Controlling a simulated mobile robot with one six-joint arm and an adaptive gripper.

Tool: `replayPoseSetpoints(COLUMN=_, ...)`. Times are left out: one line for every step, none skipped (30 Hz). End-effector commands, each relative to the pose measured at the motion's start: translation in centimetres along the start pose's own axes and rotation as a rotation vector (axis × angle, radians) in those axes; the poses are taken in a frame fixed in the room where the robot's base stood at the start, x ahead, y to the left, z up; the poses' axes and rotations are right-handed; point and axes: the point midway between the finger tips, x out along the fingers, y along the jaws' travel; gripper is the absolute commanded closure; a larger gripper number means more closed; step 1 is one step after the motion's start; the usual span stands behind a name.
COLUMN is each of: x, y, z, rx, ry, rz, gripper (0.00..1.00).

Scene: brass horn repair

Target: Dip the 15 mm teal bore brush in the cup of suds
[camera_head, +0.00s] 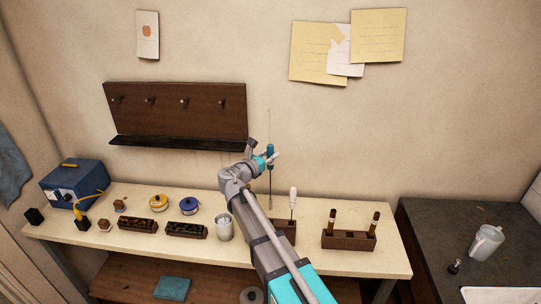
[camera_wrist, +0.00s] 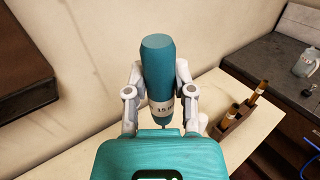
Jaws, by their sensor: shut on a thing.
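The teal bore brush (camera_head: 270,151) is in my gripper (camera_head: 268,160), held upright above the bench with its thin shaft pointing down. In the wrist view the brush's teal handle (camera_wrist: 157,62) stands between the two fingers of my gripper (camera_wrist: 158,92), and a pale band on it reads "15" with the rest cut off. A grey-white cup (camera_head: 224,230) with pale contents, which looks like the suds cup, stands on the bench, left of and below the brush.
A dark wooden block, partly behind my arm, holds a white-handled tool (camera_head: 293,196). Another wooden block (camera_head: 348,241) holds brown-handled tools. Yellow (camera_head: 158,203) and blue (camera_head: 190,206) tins and dark trays (camera_head: 186,230) lie left. A peg rack (camera_head: 178,112) hangs behind.

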Motion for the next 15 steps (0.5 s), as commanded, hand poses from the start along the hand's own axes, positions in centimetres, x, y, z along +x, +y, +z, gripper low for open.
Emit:
replayPoseSetpoints(x=0.0, y=0.0, z=0.0, rx=0.0, ry=0.0, rz=0.0, gripper=1.0)
replayPoseSetpoints(x=0.0, y=0.0, z=0.0, rx=0.0, ry=0.0, rz=0.0, gripper=1.0)
replayPoseSetpoints(x=0.0, y=0.0, z=0.0, rx=0.0, ry=0.0, rz=0.0, gripper=1.0)
replayPoseSetpoints(x=0.0, y=0.0, z=0.0, rx=0.0, ry=0.0, rz=0.0, gripper=1.0)
replayPoseSetpoints(x=0.0, y=0.0, z=0.0, rx=0.0, ry=0.0, rz=0.0, gripper=1.0)
replayPoseSetpoints(x=0.0, y=0.0, z=0.0, rx=0.0, ry=0.0, rz=0.0, gripper=1.0)
replayPoseSetpoints(x=0.0, y=0.0, z=0.0, rx=0.0, ry=0.0, rz=0.0, gripper=1.0)
replayPoseSetpoints(x=0.0, y=0.0, z=0.0, rx=0.0, ry=0.0, rz=0.0, gripper=1.0)
replayPoseSetpoints(x=0.0, y=0.0, z=-0.1, rx=0.0, ry=0.0, rz=0.0, gripper=1.0)
replayPoseSetpoints(x=0.0, y=0.0, z=-0.2, rx=0.0, ry=0.0, rz=0.0, gripper=1.0)
replayPoseSetpoints(x=0.0, y=0.0, z=-0.3, rx=0.0, ry=0.0, rz=0.0, gripper=1.0)
replayPoseSetpoints(x=0.0, y=0.0, z=-0.5, rx=0.0, ry=0.0, rz=0.0, gripper=1.0)
replayPoseSetpoints(x=0.0, y=0.0, z=-0.7, rx=0.0, ry=0.0, rz=0.0, gripper=1.0)
replayPoseSetpoints(x=0.0, y=0.0, z=-0.9, rx=0.0, ry=0.0, rz=0.0, gripper=1.0)
replayPoseSetpoints(x=0.0, y=0.0, z=-1.3, rx=0.0, ry=0.0, rz=0.0, gripper=1.0)
